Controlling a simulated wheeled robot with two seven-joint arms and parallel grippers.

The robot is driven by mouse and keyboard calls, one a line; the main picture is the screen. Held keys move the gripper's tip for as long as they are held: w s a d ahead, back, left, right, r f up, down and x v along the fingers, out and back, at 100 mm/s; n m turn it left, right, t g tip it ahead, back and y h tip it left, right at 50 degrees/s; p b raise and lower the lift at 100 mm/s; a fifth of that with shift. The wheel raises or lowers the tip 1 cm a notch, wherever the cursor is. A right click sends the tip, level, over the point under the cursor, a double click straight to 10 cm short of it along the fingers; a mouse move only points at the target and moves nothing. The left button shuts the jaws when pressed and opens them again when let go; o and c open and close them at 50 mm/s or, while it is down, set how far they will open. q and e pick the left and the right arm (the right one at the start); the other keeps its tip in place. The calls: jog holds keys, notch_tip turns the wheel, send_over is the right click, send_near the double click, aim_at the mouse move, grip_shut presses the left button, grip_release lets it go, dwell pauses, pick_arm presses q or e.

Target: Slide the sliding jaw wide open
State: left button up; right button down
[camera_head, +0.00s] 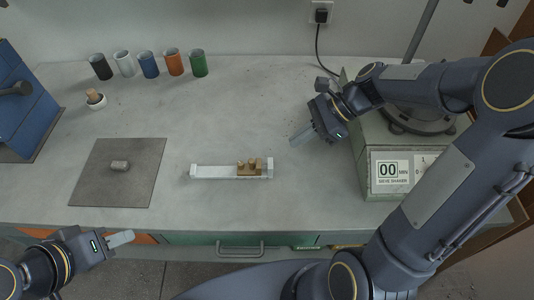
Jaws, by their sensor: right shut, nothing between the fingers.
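A pale vise-like rail (213,171) lies left to right on the bench in the head view. A brass-coloured block with small knobs, seemingly the sliding jaw (249,170), sits at the rail's right end, close to the end piece. The exact gap there is too small to tell. My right gripper (300,138) is shut and empty, up and to the right of the rail, apart from it. My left gripper (122,238) is at the lower left near the bench's front edge, far from the rail; whether its fingers are apart cannot be made out.
Several coloured cups (149,64) stand at the back. A sieve shaker (388,179) stands at the right. The bench around the rail is clear.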

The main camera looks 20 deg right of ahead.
aim_at(242, 162)
jog(key=x, duration=0.6)
jog(key=shift+s+f+b, duration=0.1)
jog(key=shift+b, duration=0.2)
jog(key=a, duration=0.3)
jog(key=shift+w+a+f, duration=0.1)
jog(key=shift+w+f, duration=0.1)
jog(key=shift+f, duration=0.05)
jog(key=shift+w+a+f, duration=0.1)
jog(key=shift+a, duration=0.25)
jog(key=shift+a, duration=0.1)
jog(key=a, duration=0.2)
jog(key=w+a+p, duration=0.1)
jog(key=a, duration=0.2)
jog(key=shift+w+a, duration=0.3)
jog(key=shift+p, duration=0.3)
